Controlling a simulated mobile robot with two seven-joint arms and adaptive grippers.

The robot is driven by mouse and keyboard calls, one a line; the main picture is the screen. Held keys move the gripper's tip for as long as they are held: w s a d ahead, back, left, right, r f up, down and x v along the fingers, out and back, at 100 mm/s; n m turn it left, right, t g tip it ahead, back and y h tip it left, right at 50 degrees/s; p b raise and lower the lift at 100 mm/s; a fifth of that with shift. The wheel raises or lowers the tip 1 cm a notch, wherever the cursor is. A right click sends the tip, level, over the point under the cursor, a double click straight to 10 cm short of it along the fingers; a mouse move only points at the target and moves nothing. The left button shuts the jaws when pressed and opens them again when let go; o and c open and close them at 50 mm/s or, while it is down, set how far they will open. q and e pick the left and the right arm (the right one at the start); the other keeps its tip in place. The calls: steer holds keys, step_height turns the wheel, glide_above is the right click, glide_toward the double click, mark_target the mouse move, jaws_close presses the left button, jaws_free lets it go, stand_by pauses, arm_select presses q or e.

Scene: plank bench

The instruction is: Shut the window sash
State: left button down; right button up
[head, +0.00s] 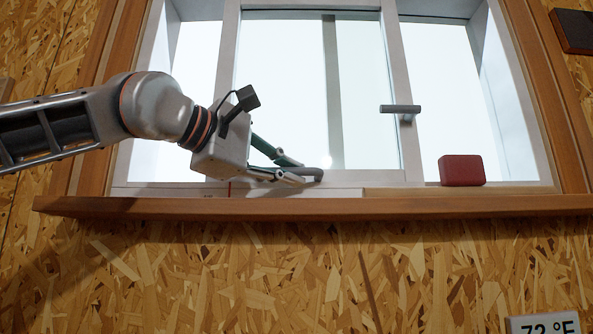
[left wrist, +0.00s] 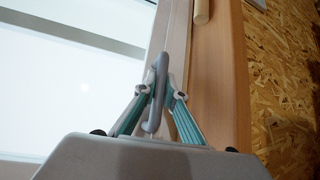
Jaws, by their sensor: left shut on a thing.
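The window sash (head: 390,70) is a white frame with a bright pane, standing in the middle of the window opening. Bright open space shows on both sides of it. My left gripper (head: 312,176) comes in from the left at the sash's bottom rail. It is shut on a grey bar handle (head: 308,171) low on the sash. In the left wrist view the grey handle (left wrist: 155,90) passes between the two teal fingers of the gripper (left wrist: 158,92). A second grey handle (head: 400,109) is on the sash's right stile. My right gripper is not in view.
A red block (head: 462,170) stands on the sill at the right, inside the window frame. A wooden ledge (head: 330,208) runs below the window. A sign reading 72 °F (head: 543,325) is at the bottom right, and a dark plaque (head: 575,30) at the top right.

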arm_select(q)
steer(key=a+p, duration=0.3)
steer(key=a, duration=1.2)
steer(key=shift+p, duration=0.35)
steer(key=c, duration=2.1)
jaws_free()
steer(key=shift+a, duration=0.15)
steer(key=shift+s+a, duration=0.1)
steer(key=shift+a, duration=0.05)
steer(key=v, duration=1.1)
steer(key=shift+s+a, duration=0.25)
steer(key=shift+s, duration=0.1)
